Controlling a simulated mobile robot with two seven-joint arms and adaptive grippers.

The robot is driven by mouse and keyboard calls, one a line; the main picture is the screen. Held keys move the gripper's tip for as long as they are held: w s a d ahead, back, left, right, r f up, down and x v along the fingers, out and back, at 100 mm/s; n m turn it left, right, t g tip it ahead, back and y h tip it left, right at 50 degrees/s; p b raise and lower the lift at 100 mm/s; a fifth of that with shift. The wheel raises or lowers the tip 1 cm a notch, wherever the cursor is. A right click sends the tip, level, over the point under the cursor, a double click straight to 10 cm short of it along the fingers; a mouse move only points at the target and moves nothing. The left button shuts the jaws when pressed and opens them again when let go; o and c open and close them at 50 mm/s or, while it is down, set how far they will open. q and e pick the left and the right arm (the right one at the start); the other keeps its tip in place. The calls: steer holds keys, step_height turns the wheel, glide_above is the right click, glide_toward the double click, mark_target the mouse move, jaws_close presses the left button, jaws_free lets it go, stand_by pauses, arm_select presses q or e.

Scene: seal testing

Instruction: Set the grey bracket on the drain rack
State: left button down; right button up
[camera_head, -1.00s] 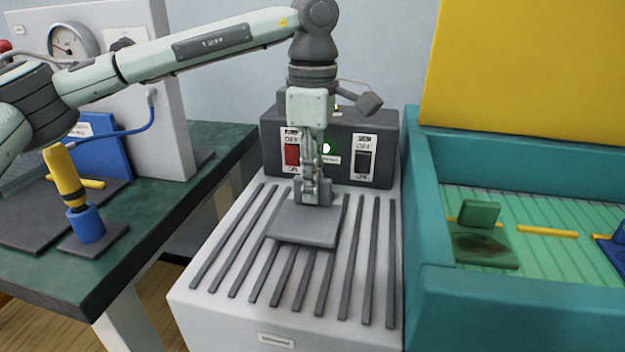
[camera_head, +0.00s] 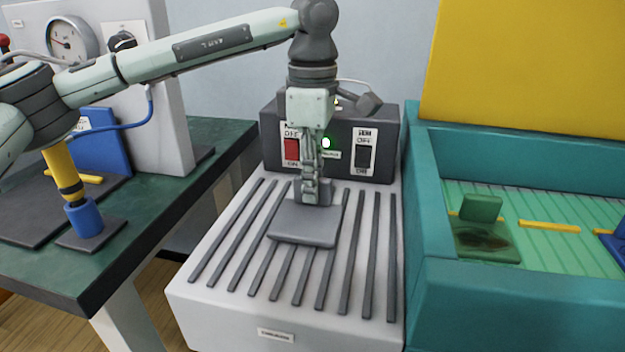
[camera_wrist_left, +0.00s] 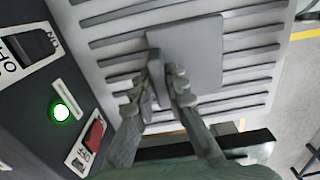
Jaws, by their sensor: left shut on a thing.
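The grey bracket (camera_head: 304,224) has a flat square base and an upright plate. Its base lies flat over the dark slats of the drain rack (camera_head: 362,290), near the middle. My left gripper (camera_head: 314,192) points down and is shut on the bracket's upright plate. In the left wrist view the fingers (camera_wrist_left: 166,88) pinch that plate, with the base (camera_wrist_left: 195,50) spread over the slats beyond. Any small gap under the base cannot be made out. My right gripper is not in view.
A dark switch box (camera_head: 335,135) with a red switch stands close behind my left gripper. A teal basin (camera_head: 500,285) with green and blue brackets is on the right. A green table (camera_head: 130,235) with a gauge panel is on the left. Front slats are clear.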

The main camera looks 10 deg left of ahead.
arm_select(q)
steer(key=shift+f, duration=0.15)
stand_by(0.3)
steer(key=c, duration=1.5)
jaws_free()
steer(key=shift+o, duration=0.2)
steer(key=shift+r+p, duration=1.75)
steer(key=shift+r, duration=1.25)
